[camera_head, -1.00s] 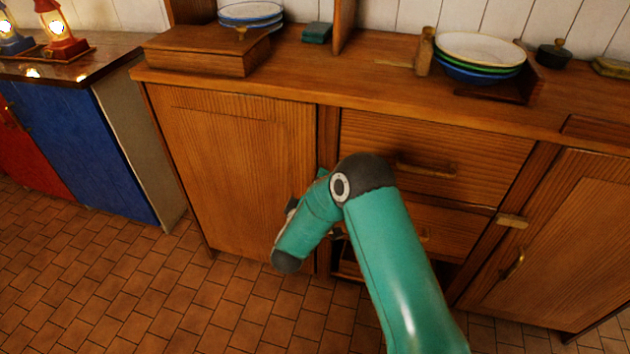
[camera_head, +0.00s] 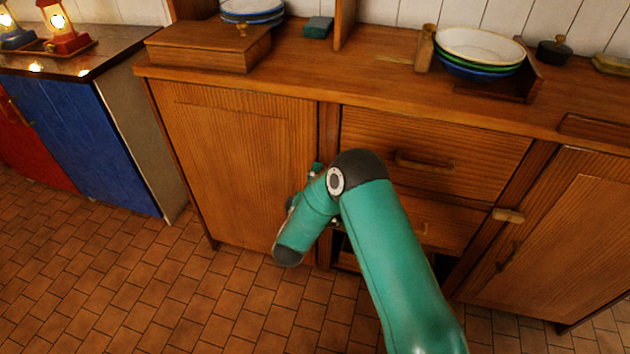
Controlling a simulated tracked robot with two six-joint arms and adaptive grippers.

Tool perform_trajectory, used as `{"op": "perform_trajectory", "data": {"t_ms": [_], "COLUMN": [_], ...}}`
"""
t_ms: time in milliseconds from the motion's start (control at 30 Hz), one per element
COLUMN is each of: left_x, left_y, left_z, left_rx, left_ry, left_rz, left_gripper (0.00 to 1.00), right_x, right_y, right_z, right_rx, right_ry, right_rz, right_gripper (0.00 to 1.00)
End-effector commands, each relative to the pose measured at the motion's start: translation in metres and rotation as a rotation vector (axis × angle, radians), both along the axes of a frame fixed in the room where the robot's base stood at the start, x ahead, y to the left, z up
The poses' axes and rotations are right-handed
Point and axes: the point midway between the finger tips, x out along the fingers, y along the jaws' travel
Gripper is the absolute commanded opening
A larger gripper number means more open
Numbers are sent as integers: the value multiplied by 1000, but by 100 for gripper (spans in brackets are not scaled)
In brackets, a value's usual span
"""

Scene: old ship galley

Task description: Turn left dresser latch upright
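The dresser's left door (camera_head: 235,160) is shut. Its latch is not seen; my green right arm covers the door's right edge and the post beside it. My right arm comes in from the bottom right and bends in front of that edge. My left gripper is out of view. On the right side, a wooden latch (camera_head: 508,215) lies roughly level across the post and right door.
Drawers (camera_head: 430,160) with protruding handles lie between the doors. The dresser top (camera_head: 370,75) holds a wooden box (camera_head: 205,52), stacked bowls (camera_head: 480,48) and plates (camera_head: 250,12). A blue cabinet (camera_head: 95,150) stands at left. The tiled floor (camera_head: 130,285) in front is clear.

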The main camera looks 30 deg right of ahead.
Motion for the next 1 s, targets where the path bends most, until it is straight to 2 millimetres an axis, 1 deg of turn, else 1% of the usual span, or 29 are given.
{"op": "perform_trajectory", "data": {"t_ms": [133,167,200,267,300,600,733,867,1000], "left_x": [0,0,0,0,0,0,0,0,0], "left_y": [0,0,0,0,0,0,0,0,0], "left_z": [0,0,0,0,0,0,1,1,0], "left_rx": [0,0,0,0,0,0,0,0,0], "left_ry": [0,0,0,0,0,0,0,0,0], "left_rz": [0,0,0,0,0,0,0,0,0], "left_gripper": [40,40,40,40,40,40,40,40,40], "right_x": [1,1,1,1,1,0,-3,-12,-29], "right_y": [1,1,1,1,1,0,4,17,37], "right_z": [-1,-1,-1,-1,-1,0,-1,-1,-1], "right_rx": [0,0,0,0,0,0,1,2,0], "right_ry": [2,2,1,1,1,1,2,3,5], "right_rz": [6,6,6,5,5,1,2,5,7], "right_gripper": [44,81,87,97,100,100,100,100,100]}}
